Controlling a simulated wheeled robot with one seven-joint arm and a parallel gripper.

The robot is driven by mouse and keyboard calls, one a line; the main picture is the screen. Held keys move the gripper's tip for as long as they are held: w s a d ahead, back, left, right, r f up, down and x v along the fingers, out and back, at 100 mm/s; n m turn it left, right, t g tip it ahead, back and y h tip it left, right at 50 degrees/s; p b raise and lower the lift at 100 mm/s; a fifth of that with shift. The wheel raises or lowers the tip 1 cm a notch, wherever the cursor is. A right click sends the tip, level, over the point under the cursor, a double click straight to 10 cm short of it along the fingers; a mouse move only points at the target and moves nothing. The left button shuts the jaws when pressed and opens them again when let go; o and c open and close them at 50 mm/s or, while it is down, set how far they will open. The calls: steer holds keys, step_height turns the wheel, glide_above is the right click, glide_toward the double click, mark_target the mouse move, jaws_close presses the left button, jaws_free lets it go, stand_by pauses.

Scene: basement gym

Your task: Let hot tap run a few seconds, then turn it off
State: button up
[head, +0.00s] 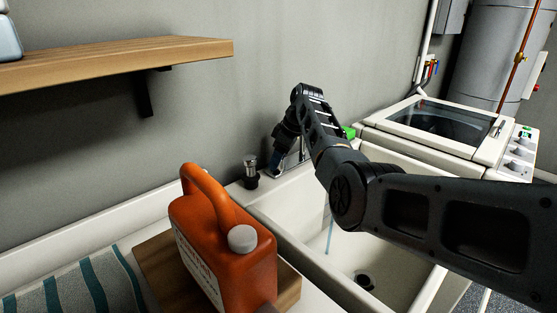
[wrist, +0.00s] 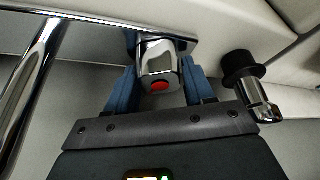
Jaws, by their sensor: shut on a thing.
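The hot tap handle (wrist: 157,62) is a chrome block with a red dot, seen in the wrist view. My gripper (wrist: 160,78) is shut on it, with one blue finger on each side. In the head view my gripper (head: 278,162) is at the back rim of the sink and hides most of the handle. The chrome spout (wrist: 32,75) runs along the left of the wrist view. In the head view a thin bluish streak of water (head: 329,236) falls into the white sink (head: 398,272). My arm hides most of the spout there.
An orange jug (head: 215,245) stands on a wooden board (head: 155,262) left of the sink. A black and chrome fitting (head: 250,172) stands by the tap, also in the wrist view (wrist: 245,80). A washing machine (head: 445,130) is to the right. A wooden shelf (head: 120,58) juts out upper left.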

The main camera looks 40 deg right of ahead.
steer(key=shift+w+f+n+y+b, duration=0.1)
steer(key=shift+n+y+b, duration=0.2)
steer(key=shift+n+b, duration=0.65)
steer(key=shift+n+g, duration=0.3)
steer(key=shift+n, duration=0.45)
steer(key=shift+r+y+b, duration=0.2)
steer(key=shift+y+b, duration=0.1)
steer(key=shift+b, duration=0.05)
steer(key=o, duration=1)
steer(key=shift+f, duration=0.1)
